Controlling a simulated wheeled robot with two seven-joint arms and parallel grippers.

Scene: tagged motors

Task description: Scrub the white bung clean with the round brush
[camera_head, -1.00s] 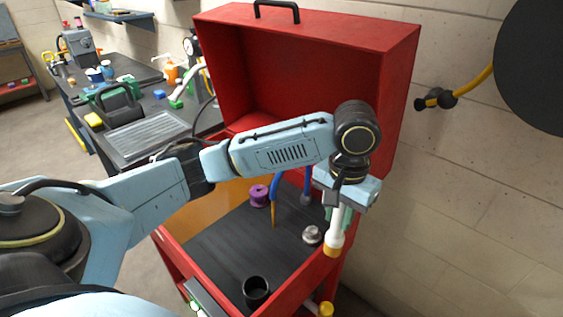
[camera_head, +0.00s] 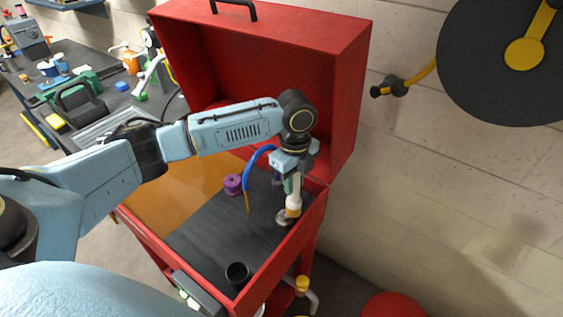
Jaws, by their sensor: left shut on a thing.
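My left gripper (camera_head: 291,183) points down over the right side of the red washer basin. It is shut on a white-handled tool with a yellowish end, which looks like the round brush (camera_head: 293,206). A small pale grey, shiny round piece (camera_head: 283,219) lies on the dark basin floor just under the brush end, partly hidden by it. It may be the white bung, but its colour looks greyish. The brush end overlaps it in the picture; I cannot tell if they touch. My right gripper is not in view.
The red washer (camera_head: 314,235) has a raised lid behind my arm. In the basin are a purple spool (camera_head: 232,184), a blue hose (camera_head: 248,170) with a tan tip and a black cup (camera_head: 237,273). A cluttered workbench stands back left. The basin's middle is clear.

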